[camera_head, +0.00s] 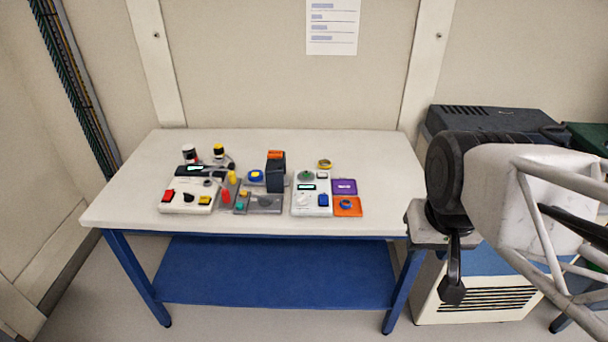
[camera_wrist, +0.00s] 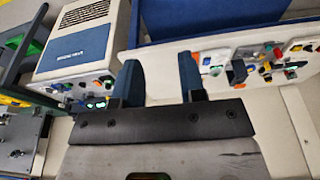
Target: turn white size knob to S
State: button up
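A white control box (camera_head: 312,211) stands on the right part of the table. It carries a small display and a blue switch (camera_head: 323,200). A pale round shape on its left side looks like the white knob (camera_head: 303,198), but its pointer and any size letters are too small to read. My gripper (camera_wrist: 161,84) shows in the wrist view with its two blue-grey fingers apart and nothing between them. In the head view my arm is at the right, beyond the table's right edge and well away from the box.
The white table (camera_head: 125,195) has other control boxes left of the white one, a dark upright block (camera_head: 275,172), and purple (camera_head: 344,187) and orange (camera_head: 347,206) panels to its right. A white-and-blue machine (camera_head: 470,300) stands right of the table. The table's right end is clear.

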jog(key=w+a+m, duration=0.2)
jog(key=w+a, duration=0.1)
jog(key=w, duration=0.8)
jog(key=m+g, duration=0.3)
jog(key=m, duration=0.3)
send_over(302, 196)
notch_tip(302, 196, down, 18)
jog(key=shift+f, duration=0.1)
jog(key=shift+f, duration=0.1)
jog(key=shift+f, duration=3.75)
jog(key=shift+s, duration=0.1)
